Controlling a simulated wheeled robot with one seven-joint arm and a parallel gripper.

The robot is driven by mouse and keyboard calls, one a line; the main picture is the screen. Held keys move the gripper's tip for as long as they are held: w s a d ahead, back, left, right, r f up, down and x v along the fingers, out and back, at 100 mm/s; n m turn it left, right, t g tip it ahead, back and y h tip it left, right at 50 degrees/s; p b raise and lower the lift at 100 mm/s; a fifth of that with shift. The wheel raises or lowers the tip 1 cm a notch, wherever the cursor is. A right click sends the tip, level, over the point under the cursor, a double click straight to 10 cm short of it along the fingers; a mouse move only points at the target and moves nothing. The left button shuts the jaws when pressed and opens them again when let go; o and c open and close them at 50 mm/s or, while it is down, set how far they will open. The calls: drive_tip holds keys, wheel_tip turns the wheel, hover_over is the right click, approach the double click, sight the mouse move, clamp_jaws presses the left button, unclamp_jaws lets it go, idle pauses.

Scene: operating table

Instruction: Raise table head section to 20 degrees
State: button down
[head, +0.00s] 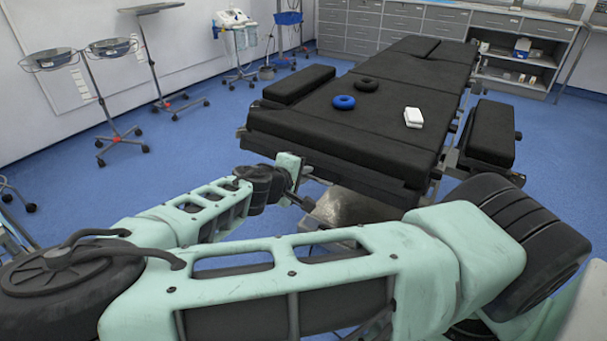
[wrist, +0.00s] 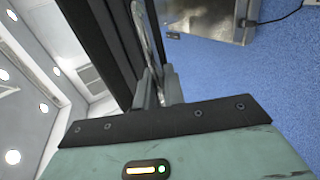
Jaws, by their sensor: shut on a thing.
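The operating table (head: 385,115) has black padded sections and stands in the middle of the head view. Its near end section (head: 320,150) looks about level with the rest of the top. My gripper (head: 303,187) is low at this near end, just below the pad edge. In the wrist view my gripper (wrist: 159,88) has its fingers closed around a thin curved metal handle (wrist: 146,35). The handle runs up beside the dark pad side (wrist: 100,45). In the head view the grip itself is too small to make out, and the handle's full shape is hidden.
A blue ring (head: 343,102), a dark ring (head: 367,84) and a white block (head: 413,117) lie on the table top. Padded side boards (head: 299,85) flank it. Wheeled stands (head: 110,100) are at the left, with open floor between. The metal table base (wrist: 205,20) stands close by.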

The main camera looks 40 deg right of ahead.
drive_tip(key=c, duration=1.6)
unclamp_jaws()
drive_tip(key=p+v, duration=0.1)
drive_tip(key=v, duration=1.6)
drive_tip(key=shift+s+a+r, duration=0.1)
drive_tip(key=shift+a, duration=0.05)
